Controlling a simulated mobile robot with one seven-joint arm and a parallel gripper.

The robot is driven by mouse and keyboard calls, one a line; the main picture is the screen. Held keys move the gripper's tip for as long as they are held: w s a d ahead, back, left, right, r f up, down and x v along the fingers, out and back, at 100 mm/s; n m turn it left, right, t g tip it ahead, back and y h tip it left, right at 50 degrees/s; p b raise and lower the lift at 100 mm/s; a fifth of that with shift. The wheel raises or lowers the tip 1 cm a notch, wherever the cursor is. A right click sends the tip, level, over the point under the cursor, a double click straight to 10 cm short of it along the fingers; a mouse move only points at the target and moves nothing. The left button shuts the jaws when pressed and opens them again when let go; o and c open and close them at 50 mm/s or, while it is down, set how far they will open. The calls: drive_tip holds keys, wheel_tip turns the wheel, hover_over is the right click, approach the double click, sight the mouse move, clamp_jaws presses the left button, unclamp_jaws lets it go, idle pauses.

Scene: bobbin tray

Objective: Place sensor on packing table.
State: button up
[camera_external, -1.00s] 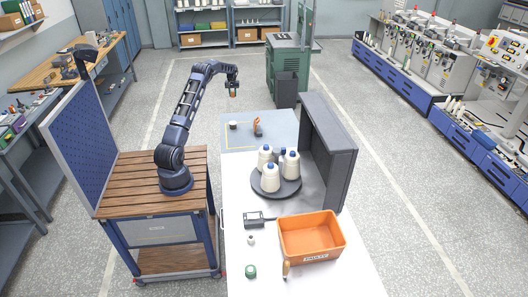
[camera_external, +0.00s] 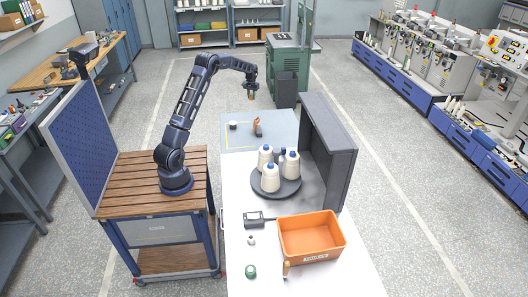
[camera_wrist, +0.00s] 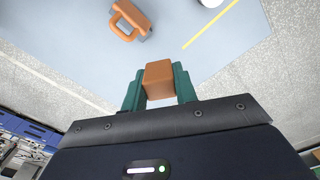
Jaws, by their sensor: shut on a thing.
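My gripper (camera_external: 251,95) is in the air above the far end of the white table (camera_external: 237,203). In the wrist view, its green fingers (camera_wrist: 159,90) are shut on a small orange-brown block (camera_wrist: 159,78). The block may be the sensor; no label shows. A blue-grey mat with a yellow line (camera_external: 236,145) covers the table's far end. An orange-handled grey tool (camera_external: 257,127) stands on the mat, and it also shows upper left in the wrist view (camera_wrist: 131,20). A small white and dark item (camera_external: 233,125) sits left of it; the wrist view cuts off a white item (camera_wrist: 210,2).
Cones of yarn stand on a dark round tray (camera_external: 278,191) beside a tall grey panel (camera_external: 328,150). Nearer are an orange bin (camera_external: 312,236), a dark device (camera_external: 254,219) and a green roll (camera_external: 251,271). The mat has bare room around the tool.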

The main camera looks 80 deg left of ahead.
drive_tip(key=w+d+r+m, duration=0.2)
drive_tip(key=w+d+m, duration=0.1)
drive_tip(key=d, duration=1)
drive_tip(key=w+d+r+m, duration=0.2)
drive_tip(key=d+r+m, duration=0.1)
drive_tip(key=d, duration=1)
drive_tip(key=s+d+m, duration=0.3)
drive_tip(key=d, duration=0.9)
drive_tip(key=s+d+m, duration=0.2)
drive_tip(key=s+d, duration=0.1)
drive_tip(key=d, duration=0.8)
wheel_tip(320, 180, down, 20)
drive_tip(key=shift+s+d+r, duration=0.1)
drive_tip(key=shift+s+r, duration=0.05)
drive_tip(key=shift+r, duration=0.1)
drive_tip(key=shift+f, duration=0.15)
drive_tip(key=o, duration=1)
drive_tip(key=shift+c, duration=0.2)
